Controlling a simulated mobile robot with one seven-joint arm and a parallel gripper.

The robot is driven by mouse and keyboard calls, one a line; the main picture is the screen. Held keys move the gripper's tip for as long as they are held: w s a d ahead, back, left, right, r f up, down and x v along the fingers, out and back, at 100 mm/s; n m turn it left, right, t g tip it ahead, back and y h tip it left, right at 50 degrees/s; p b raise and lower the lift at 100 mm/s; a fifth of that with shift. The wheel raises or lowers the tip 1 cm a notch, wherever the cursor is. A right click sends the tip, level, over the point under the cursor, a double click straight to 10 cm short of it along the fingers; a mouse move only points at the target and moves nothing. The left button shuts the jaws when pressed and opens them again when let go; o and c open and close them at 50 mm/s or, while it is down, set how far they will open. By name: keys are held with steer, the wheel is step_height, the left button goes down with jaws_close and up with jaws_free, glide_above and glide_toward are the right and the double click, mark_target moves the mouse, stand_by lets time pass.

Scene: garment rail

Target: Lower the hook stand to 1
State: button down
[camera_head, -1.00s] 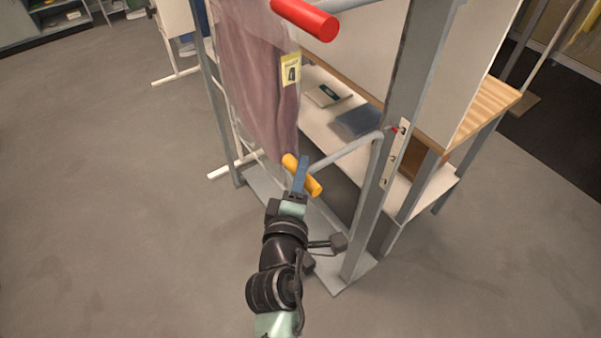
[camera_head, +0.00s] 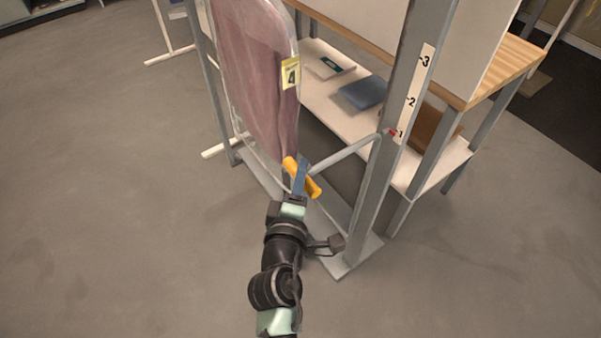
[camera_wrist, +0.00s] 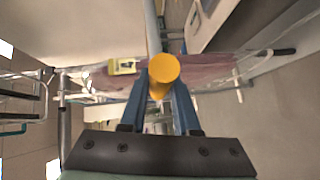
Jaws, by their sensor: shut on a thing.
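The hook stand has a grey post (camera_head: 385,165) with a white scale plate (camera_head: 422,75) marked 1, 2 and 3. A red pointer (camera_head: 392,132) sits beside the 1 mark. A grey arm (camera_head: 343,157) runs from the post to an orange handle (camera_head: 314,190). My gripper (camera_head: 300,177) has its blue fingers shut around this handle. In the wrist view the round end of the orange handle (camera_wrist: 164,68) shows between the fingers. A mauve garment in a clear cover (camera_head: 255,75) hangs behind, with a yellow tag (camera_head: 291,73).
A shelf unit with a wooden top (camera_head: 505,70) stands behind the post. Its white lower shelf holds a blue folder (camera_head: 362,93) and a brown box (camera_head: 432,130). A white rail foot (camera_head: 222,147) lies on the floor at left. The grey floor in front is clear.

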steer(key=shift+s+f, duration=0.15)
steer(key=shift+f, duration=0.35)
steer(key=c, duration=1)
jaws_free()
steer(key=o, duration=0.3)
steer(key=shift+o, duration=0.2)
steer(key=shift+r, duration=0.15)
steer(key=s+a+r+b, duration=0.1)
steer(key=s+a+r, duration=0.1)
steer(key=s, duration=1)
steer(key=shift+s, duration=0.25)
steer(key=shift+f, duration=0.1)
